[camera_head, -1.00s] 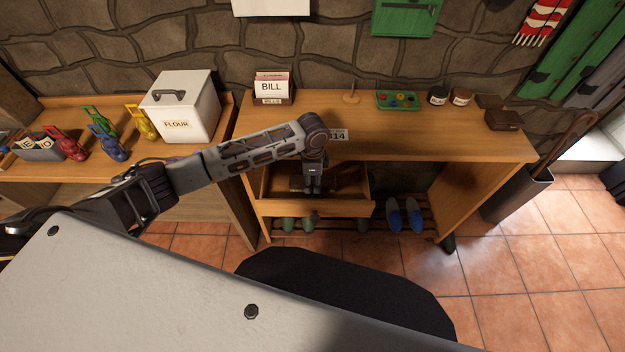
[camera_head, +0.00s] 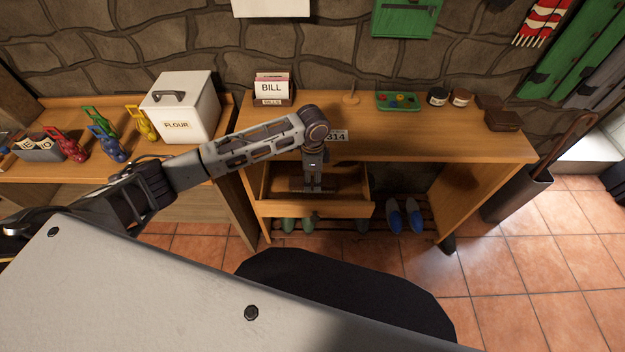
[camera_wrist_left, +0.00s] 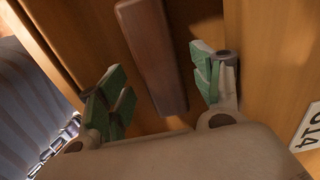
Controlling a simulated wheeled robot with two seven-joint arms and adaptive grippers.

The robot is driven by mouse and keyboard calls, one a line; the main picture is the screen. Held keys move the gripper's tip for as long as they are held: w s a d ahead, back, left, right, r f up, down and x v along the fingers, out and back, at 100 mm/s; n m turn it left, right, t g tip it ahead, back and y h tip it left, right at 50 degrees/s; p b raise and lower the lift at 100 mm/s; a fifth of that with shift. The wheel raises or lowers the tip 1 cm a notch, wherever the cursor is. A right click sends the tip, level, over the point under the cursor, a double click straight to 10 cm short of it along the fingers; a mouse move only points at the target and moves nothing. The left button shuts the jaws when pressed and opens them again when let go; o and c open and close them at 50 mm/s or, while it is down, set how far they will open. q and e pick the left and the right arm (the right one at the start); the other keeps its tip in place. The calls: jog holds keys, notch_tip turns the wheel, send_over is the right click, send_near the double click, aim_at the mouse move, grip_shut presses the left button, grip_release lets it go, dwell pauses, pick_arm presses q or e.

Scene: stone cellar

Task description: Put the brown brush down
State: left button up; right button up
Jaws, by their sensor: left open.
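The brown brush (camera_wrist_left: 150,55) shows in the left wrist view as a long brown block lying inside the open wooden drawer (camera_head: 315,209). My left gripper (camera_head: 311,188) points down into the drawer, under the top of the wooden bench (camera_head: 430,135). In the left wrist view the green-padded fingers of the left gripper (camera_wrist_left: 160,88) are spread, one on each side of the brush, with gaps between. In the head view the gripper hides most of the brush. My right gripper is in neither view.
A bill box (camera_head: 271,90), a green tray (camera_head: 397,101) and small jars stand on the bench top. Slippers (camera_head: 404,216) lie on the rack below. A flour box (camera_head: 180,106) stands at the left.

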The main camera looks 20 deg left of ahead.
aim_at(312, 181)
pick_arm(q)
notch_tip(312, 181, up, 9)
jog(key=shift+r, duration=0.2)
dwell(0.3)
jog(key=shift+s+f, duration=0.1)
dwell(0.7)
